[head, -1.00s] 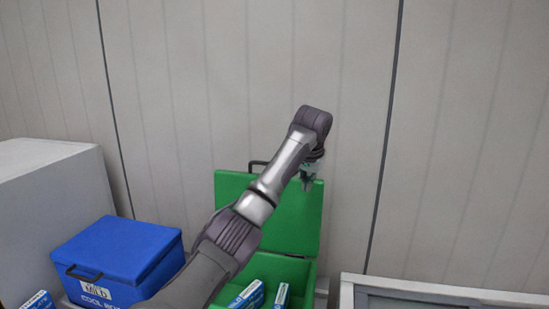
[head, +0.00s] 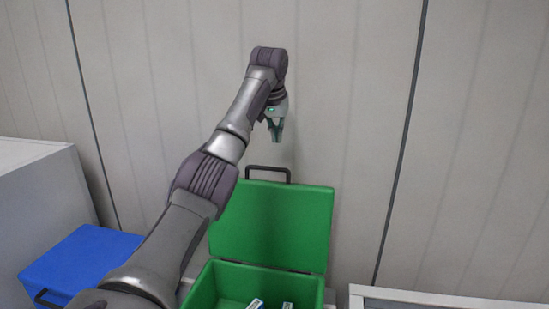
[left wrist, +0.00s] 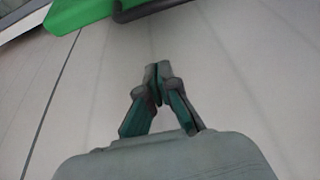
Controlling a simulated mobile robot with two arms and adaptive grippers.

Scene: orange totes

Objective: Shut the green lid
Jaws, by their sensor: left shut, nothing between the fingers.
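The green lid (head: 272,222) stands open and upright at the back of the green box (head: 207,288), near the wall. A dark handle (head: 268,169) sticks up from the lid's top edge. In the left wrist view the lid's edge (left wrist: 78,12) and its dark handle (left wrist: 150,8) show at the top. My left gripper (head: 277,138) is shut and empty, pointing down above the lid's handle and apart from it. Its closed fingertips (left wrist: 157,75) show in the left wrist view. My right gripper is not in view.
Small blue-and-white boxes (head: 288,306) lie inside the green box. A blue box (head: 80,262) with its lid down stands to the left, partly behind my arm. A grey cabinet (head: 45,195) is at far left, a white-framed unit (head: 440,298) at right. The panelled wall (head: 350,110) is close behind.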

